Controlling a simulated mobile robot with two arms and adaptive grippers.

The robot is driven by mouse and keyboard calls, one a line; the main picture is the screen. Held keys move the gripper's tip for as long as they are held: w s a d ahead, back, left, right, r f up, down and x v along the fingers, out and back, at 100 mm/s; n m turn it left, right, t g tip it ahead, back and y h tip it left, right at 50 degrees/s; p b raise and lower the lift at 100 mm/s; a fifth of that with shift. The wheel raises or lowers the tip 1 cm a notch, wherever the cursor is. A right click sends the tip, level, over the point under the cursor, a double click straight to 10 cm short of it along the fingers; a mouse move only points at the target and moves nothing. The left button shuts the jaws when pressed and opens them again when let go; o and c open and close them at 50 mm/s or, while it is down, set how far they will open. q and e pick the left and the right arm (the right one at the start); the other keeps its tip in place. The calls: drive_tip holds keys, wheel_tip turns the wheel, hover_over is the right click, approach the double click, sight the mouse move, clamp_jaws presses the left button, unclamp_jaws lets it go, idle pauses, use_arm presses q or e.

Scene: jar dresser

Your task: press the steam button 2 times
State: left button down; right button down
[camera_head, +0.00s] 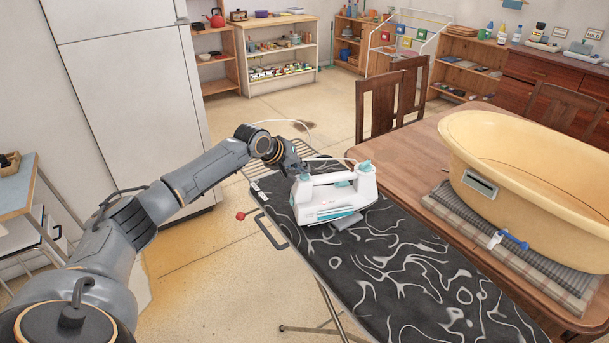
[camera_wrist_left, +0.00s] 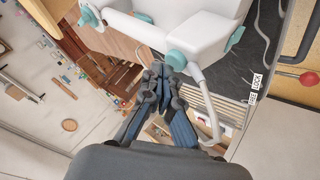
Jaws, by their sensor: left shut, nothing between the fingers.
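A white and teal steam iron (camera_head: 334,203) stands on the black patterned ironing board (camera_head: 400,262), near its far left end. Teal parts show at its top right end (camera_head: 365,166). I cannot tell which teal part is the steam button. My left gripper (camera_head: 302,172) is at the iron's left end, fingers close to its white body and partly hidden. In the left wrist view the gripper (camera_wrist_left: 163,70) is shut and empty, its tips by a teal knob (camera_wrist_left: 176,60) on the iron (camera_wrist_left: 203,32). I cannot tell if they touch. My right gripper is out of view.
A wooden table (camera_head: 400,150) with a yellow tub (camera_head: 530,190) on folded cloths stands right of the board. A white cord (camera_wrist_left: 209,105) runs from the iron close to the gripper. A red knob (camera_head: 240,215) sticks out left of the board. Open floor lies behind.

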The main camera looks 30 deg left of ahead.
sight(302, 176)
use_arm(q)
drive_tip(key=shift+f, duration=0.5)
idle(0.8)
drive_tip(key=shift+r, duration=0.1)
drive_tip(key=shift+r+p, duration=0.8)
drive_tip(key=shift+p, duration=0.2)
drive_tip(key=shift+r, duration=0.1)
wheel_tip(302, 176, up, 5)
drive_tip(key=p, duration=0.5)
idle(1.4)
